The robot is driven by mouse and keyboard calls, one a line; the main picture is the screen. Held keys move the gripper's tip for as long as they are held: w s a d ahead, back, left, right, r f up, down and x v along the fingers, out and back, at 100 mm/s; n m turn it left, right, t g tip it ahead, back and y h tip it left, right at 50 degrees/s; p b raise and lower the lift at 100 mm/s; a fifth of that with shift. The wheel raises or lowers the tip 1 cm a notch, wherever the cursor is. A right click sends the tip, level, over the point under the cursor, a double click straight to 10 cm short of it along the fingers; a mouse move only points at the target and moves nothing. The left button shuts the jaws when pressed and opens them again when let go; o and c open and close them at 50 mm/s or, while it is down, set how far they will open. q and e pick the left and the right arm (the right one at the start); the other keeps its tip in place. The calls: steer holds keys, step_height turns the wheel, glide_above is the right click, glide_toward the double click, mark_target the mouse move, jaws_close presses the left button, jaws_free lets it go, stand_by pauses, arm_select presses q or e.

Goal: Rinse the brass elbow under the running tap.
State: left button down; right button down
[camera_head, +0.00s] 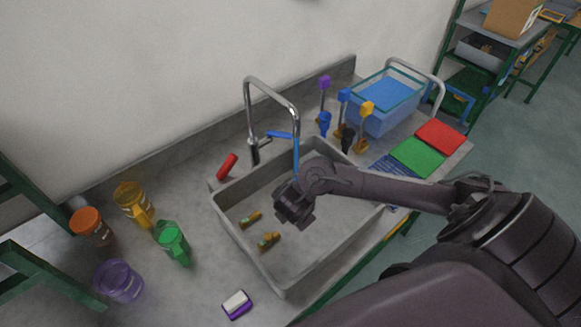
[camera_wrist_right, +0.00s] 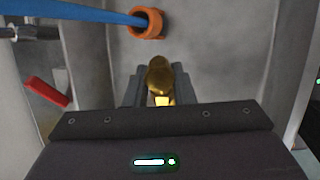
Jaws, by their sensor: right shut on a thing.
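My right gripper (camera_head: 292,210) is over the grey sink basin (camera_head: 232,238), below and beside the curved metal tap (camera_head: 270,88). In the right wrist view it is shut on the brass elbow (camera_wrist_right: 160,78), which sticks out between the fingers. The held elbow is hidden in the head view. Blue water (camera_head: 296,152) falls from the spout. In the wrist view the blue stream (camera_wrist_right: 85,14) ends at an orange ring (camera_wrist_right: 147,23), apart from the elbow in the picture. My left gripper is not in view.
Two brass-coloured pieces (camera_head: 268,241) (camera_head: 250,219) lie in the basin. A red object (camera_head: 227,166) lies by the tap. Coloured jars (camera_head: 132,203) stand at left, brushes (camera_head: 325,88) and a blue tub (camera_head: 385,103) at the back right. A purple-and-white block (camera_head: 237,305) lies in front.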

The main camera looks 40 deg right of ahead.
steer(key=shift+s+a+r+p, duration=0.25)
steer(key=shift+r+p, duration=0.15)
steer(key=shift+p, duration=0.1)
steer(key=shift+s+a+r+p, duration=0.6)
steer(key=shift+s+r+p, duration=0.25)
steer(key=shift+s, duration=0.1)
steer(key=shift+s+a+r+p, duration=0.6)
steer(key=shift+s+r+p, duration=0.2)
steer(key=shift+s, duration=0.1)
